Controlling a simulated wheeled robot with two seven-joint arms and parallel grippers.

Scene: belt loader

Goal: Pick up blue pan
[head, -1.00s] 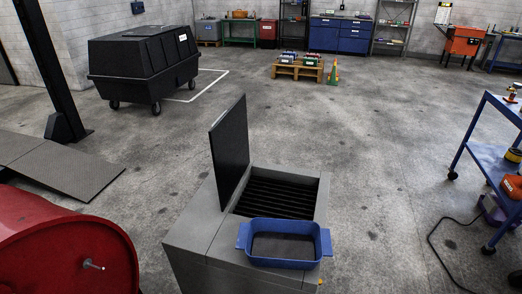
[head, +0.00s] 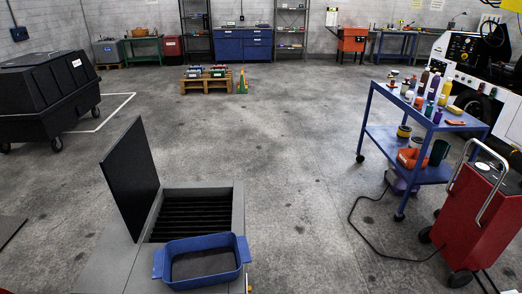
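The blue pan (head: 202,262) sits on the near top edge of a grey box-shaped unit (head: 103,268) in the head view, low and left of centre. The pan is rectangular with a handle at each end, and its inside bottom looks dark. The unit's black lid (head: 130,178) stands open on the left, and dark slats (head: 188,216) show in its opening behind the pan. Neither of my grippers shows in the head view.
A blue cart (head: 407,140) with bottles and tools stands right. A red wheeled machine (head: 478,215) is at the near right, with a black cable on the floor. A black bin (head: 45,98) stands left. A pallet (head: 206,86) and green-orange cone lie farther back. The middle floor is clear.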

